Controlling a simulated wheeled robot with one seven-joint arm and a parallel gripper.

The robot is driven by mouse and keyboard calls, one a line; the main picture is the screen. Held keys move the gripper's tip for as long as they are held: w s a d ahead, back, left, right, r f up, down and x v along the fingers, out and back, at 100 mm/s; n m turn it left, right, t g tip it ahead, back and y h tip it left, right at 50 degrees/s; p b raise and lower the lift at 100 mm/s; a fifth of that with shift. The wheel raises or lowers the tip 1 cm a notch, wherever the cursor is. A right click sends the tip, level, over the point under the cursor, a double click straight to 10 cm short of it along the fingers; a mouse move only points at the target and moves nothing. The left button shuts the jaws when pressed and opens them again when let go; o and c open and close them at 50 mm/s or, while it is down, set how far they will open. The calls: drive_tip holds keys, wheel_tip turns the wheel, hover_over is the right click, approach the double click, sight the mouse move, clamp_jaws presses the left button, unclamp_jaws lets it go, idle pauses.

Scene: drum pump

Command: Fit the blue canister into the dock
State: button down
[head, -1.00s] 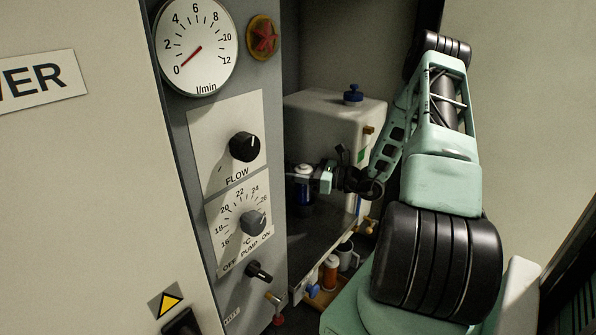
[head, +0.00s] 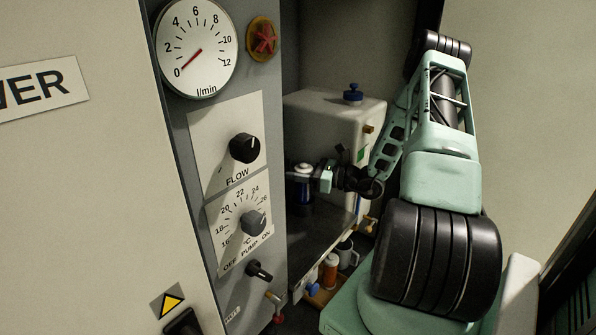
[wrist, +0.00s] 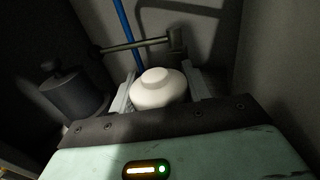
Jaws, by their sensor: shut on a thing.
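The blue canister (head: 303,190) has a dark blue body and a white cap. It stands upright in my gripper (head: 304,174), beside the grey control panel in the head view. In the wrist view the canister's rounded white cap (wrist: 158,88) sits between the two pale fingers of my gripper (wrist: 157,92), which are shut on it. The canister's lower end is dim in the head view and hidden in the wrist view. I cannot make out the dock for certain in either view, nor whether the canister touches it.
A white tank (head: 335,120) with a blue cap stands behind my gripper. The control panel (head: 215,150) is close on the left. Below are an orange-brown bottle (head: 329,270) and a grey mug (head: 346,254). The wrist view shows a dark cylinder (wrist: 74,90), a metal bar (wrist: 135,44) and a blue tube (wrist: 127,32).

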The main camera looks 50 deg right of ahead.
drive_tip(key=c, duration=0.6)
unclamp_jaws()
wheel_tip(320, 180, up, 10)
drive_tip(key=p, duration=0.2)
drive_tip(key=shift+p, duration=0.3)
